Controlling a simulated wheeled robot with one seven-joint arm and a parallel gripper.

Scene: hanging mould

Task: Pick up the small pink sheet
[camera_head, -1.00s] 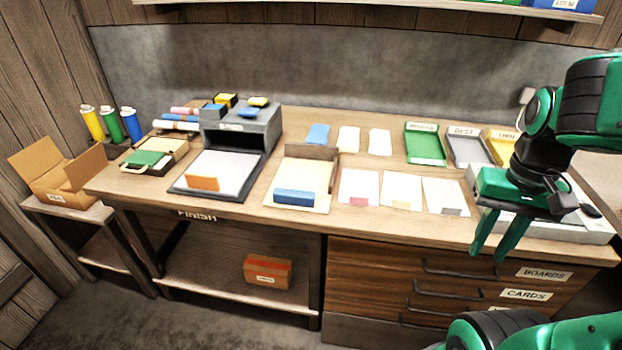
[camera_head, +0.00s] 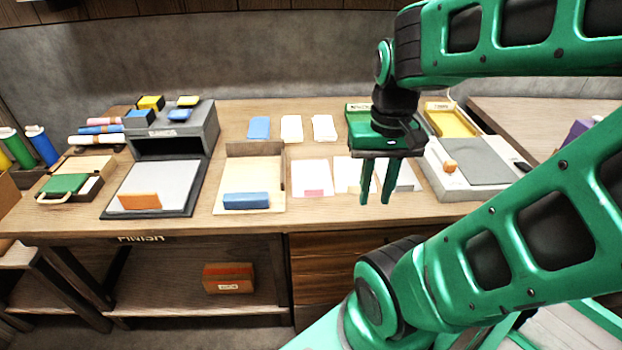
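The small pink sheet (camera_head: 314,192) lies at the front edge of a white card (camera_head: 312,172) on the wooden bench, right of the board with the blue block. My gripper (camera_head: 376,202) points down to the right of the pink sheet, in front of the neighbouring cards. Its two fingers are apart with a narrow gap, and nothing shows between them. My gripper hides part of the card with a pale orange patch (camera_head: 347,186) and part of the card with a grey patch (camera_head: 409,187). How high the fingertips are above the bench is hard to tell.
A tan board (camera_head: 236,207) with a blue block (camera_head: 246,200) lies left of the cards. A grey press (camera_head: 172,140) stands farther left. Blue and white sheets (camera_head: 291,128) lie behind. A green tray (camera_head: 358,112) and yellow tray (camera_head: 452,121) stand at the back right.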

